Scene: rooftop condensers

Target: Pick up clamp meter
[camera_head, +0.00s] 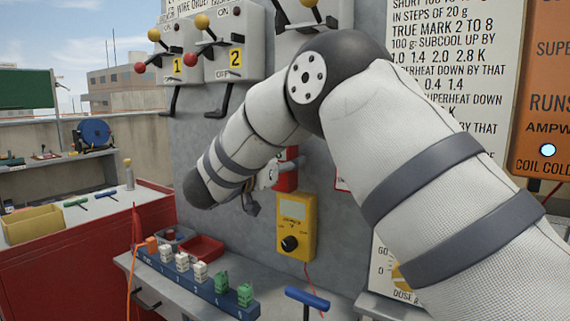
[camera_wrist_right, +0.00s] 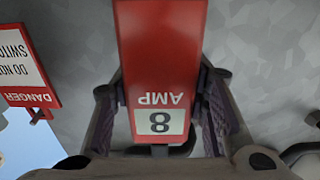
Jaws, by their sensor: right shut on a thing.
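The clamp meter, a red body marked "AMP" and "8", fills the middle of the right wrist view (camera_wrist_right: 160,50), its lettering upside down. In the head view a small part of it (camera_head: 287,179) shows beside my right forearm, in front of the grey panel. My right gripper (camera_wrist_right: 163,105) has a finger on each side of the red body and is shut on it. In the head view this gripper (camera_head: 268,182) is partly hidden by my arm. The top of the meter is cut off in the wrist view. My left gripper is not in view.
A yellow meter (camera_head: 296,228) with a dial is on the panel just below. Numbered levers (camera_head: 228,57) stick out above. A shelf holds a blue block (camera_head: 192,283) with several connectors and a red tray (camera_head: 200,248). A danger tag (camera_wrist_right: 24,68) hangs left in the wrist view.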

